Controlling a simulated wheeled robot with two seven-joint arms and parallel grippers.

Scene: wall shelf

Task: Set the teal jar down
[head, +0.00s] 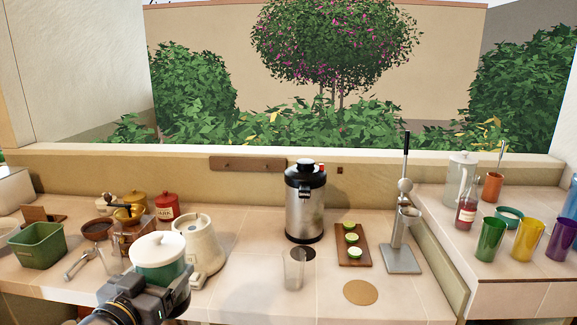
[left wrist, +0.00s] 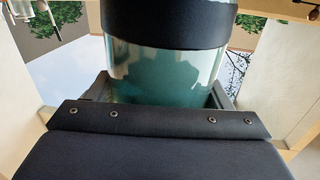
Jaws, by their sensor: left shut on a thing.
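The teal jar (head: 157,272) has a white lid (head: 158,247) and stands upright in my left gripper (head: 155,288), at the front left of the counter. In the left wrist view the glassy teal jar (left wrist: 165,85) fills the space between the fingers, with a dark band (left wrist: 165,25) across it. My left gripper is shut on the jar. The jar's underside is hidden by the gripper, so I cannot tell whether it touches the counter. My right gripper is not in view.
A cream kettle (head: 200,252) stands close right of the jar. A coffee grinder (head: 128,232), red canister (head: 166,207) and green bin (head: 38,246) are left and behind. A clear glass (head: 293,272), steel dispenser (head: 305,210) and round cork mat (head: 361,292) are further right. Bare counter (head: 240,265) lies between kettle and glass.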

